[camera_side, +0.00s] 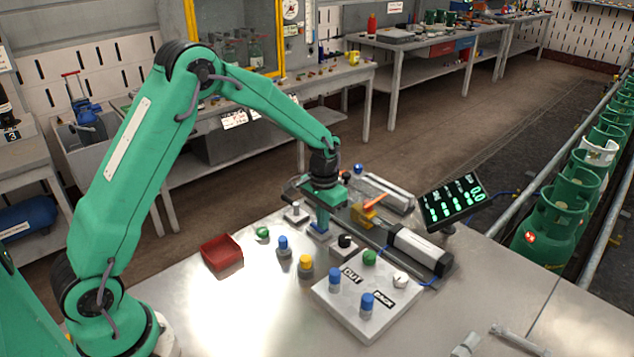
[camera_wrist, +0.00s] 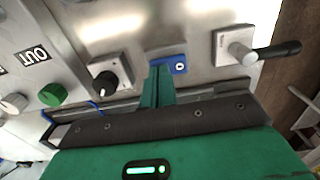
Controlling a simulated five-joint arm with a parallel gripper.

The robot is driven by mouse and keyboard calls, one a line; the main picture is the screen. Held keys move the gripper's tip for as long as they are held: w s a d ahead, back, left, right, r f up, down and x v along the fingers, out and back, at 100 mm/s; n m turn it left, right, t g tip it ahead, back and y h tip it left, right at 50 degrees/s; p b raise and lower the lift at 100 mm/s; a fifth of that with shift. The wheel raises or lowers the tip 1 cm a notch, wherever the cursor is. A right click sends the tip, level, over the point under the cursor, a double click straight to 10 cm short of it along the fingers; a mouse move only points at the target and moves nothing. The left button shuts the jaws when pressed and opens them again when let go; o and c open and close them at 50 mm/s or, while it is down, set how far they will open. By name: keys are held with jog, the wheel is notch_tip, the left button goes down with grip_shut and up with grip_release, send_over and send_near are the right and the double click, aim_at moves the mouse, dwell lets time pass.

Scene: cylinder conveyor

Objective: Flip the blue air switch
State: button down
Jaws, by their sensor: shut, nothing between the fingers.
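The blue switch (camera_wrist: 180,66) is a small blue block with a white mark, set on the metal table. In the wrist view it shows just beyond and beside my fingertips. My gripper (camera_wrist: 161,70) is shut and empty, with its green fingers pointing down at the switch. In the side view my gripper (camera_side: 322,220) hangs directly above the blue switch (camera_side: 318,236), whose upper part is hidden by the fingers. I cannot tell whether the fingers touch it.
A black knob box (camera_wrist: 107,84) is left of the switch, and a grey lever valve (camera_wrist: 243,45) is right. The OUT panel (camera_side: 340,309), a clamp rail with a white cylinder (camera_side: 418,250) and a yellow-capped knob (camera_side: 305,266) stand close. A red tray (camera_side: 221,252) lies left.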

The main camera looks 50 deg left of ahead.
dwell(0.3)
jog(key=shift+r, duration=3.45)
jog(key=s+d+r+t, duration=0.1)
jog(key=s+r+t, duration=0.2)
jog(key=s+r, duration=0.95)
jog(key=s+r+t, duration=0.2)
jog(key=s, duration=1.2)
jog(key=shift+d+t, duration=0.3)
jog(key=shift+d, duration=0.15)
